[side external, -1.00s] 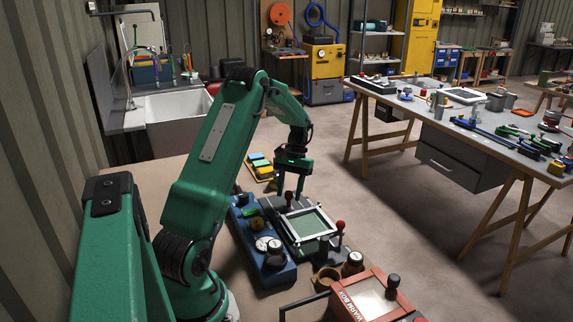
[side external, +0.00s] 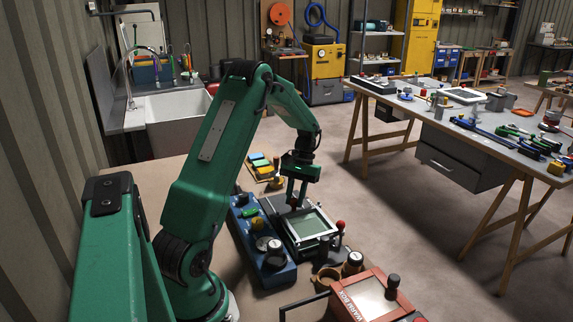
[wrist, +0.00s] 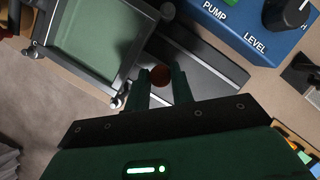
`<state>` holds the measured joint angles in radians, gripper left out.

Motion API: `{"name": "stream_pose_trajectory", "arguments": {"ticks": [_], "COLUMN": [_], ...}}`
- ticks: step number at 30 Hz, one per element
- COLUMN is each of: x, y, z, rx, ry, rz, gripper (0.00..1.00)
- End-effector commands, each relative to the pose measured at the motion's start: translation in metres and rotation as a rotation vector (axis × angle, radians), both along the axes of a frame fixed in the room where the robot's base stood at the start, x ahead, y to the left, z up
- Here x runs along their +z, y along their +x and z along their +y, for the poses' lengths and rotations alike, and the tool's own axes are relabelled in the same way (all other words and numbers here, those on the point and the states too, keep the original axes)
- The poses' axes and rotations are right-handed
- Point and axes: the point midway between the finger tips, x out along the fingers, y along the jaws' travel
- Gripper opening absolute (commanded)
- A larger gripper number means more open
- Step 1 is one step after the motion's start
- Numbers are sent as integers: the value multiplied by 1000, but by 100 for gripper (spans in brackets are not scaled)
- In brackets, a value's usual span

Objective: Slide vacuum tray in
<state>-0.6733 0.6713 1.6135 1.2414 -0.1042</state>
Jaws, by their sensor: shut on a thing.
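The vacuum tray appears to be the pale-framed tray with a grey-green panel (side external: 310,225), on a dark base beside the blue box. It also shows in the wrist view (wrist: 90,35), with clamps at its corners. My gripper (side external: 296,203) points down at the tray's far left end. In the wrist view its two fingers (wrist: 160,80) close around a dark red round knob (wrist: 160,75), which stands over a dark grey plate. The fingers partly hide the knob in the side view. Whether the knob is fixed to the tray, I cannot tell.
A blue box (side external: 275,270) labelled PUMP and LEVEL (wrist: 240,25) stands close on the left. A second red knob (side external: 340,225) rises at the tray's right. A red box marked WARM BOX (side external: 347,305) stands nearer the camera. Coloured blocks (side external: 259,161) lie behind.

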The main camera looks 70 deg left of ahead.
Motion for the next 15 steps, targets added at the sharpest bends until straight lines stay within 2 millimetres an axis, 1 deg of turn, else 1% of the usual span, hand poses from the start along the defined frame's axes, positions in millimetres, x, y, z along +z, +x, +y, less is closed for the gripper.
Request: {"name": "stream_pose_trajectory", "arguments": {"ticks": [1, 8, 9, 12, 15], "x": [0, 0, 0, 0, 0], "y": [-1, -1, -1, -1, -1], "z": [-4, -6, -6, -5, -5], "rx": [-2, -3, -4, -4, -4], "ry": [-4, -6, -7, -7, -5], "rz": [7, 12, 13, 11, 9], "gripper": [0, 0, 27, 44, 44]}}
